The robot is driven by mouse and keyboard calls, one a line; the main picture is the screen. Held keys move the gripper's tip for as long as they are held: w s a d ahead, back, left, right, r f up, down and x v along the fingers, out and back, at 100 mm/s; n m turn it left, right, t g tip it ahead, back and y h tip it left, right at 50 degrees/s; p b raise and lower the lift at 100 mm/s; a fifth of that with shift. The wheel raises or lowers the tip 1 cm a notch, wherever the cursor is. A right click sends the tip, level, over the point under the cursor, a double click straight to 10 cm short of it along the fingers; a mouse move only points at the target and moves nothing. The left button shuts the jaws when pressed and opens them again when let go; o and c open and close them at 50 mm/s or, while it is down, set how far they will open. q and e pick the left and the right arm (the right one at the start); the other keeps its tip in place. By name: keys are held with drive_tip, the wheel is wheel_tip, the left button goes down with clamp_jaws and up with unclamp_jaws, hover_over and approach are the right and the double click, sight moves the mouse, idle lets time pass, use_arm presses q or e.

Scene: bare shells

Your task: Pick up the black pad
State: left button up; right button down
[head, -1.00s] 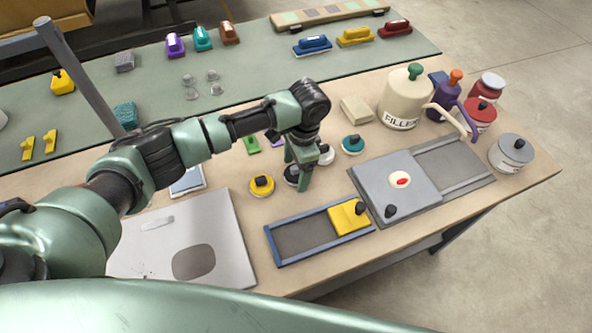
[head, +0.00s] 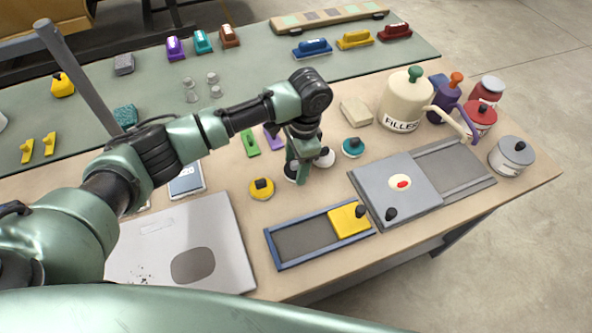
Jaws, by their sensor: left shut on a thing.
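The black pad (head: 290,173) is a small round pad with a pale base, on the wooden workbench near its middle. It is mostly hidden behind my left gripper. My left gripper (head: 297,168) points down and is shut on the black pad. I cannot tell whether the pad is clear of the bench. My right gripper is out of view.
Close around are a white pad (head: 325,158), a yellow pad (head: 261,188), a teal pad (head: 353,147) and a green float (head: 250,143). A blue-framed tray (head: 290,256) lies in front. A grey panel (head: 395,185) and the filler can (head: 405,100) are right.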

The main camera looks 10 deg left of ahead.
sight(296, 161)
use_arm(q)
wheel_tip(296, 161, up, 17)
drive_tip(key=shift+b, duration=0.35)
drive_tip(key=shift+f, duration=0.1)
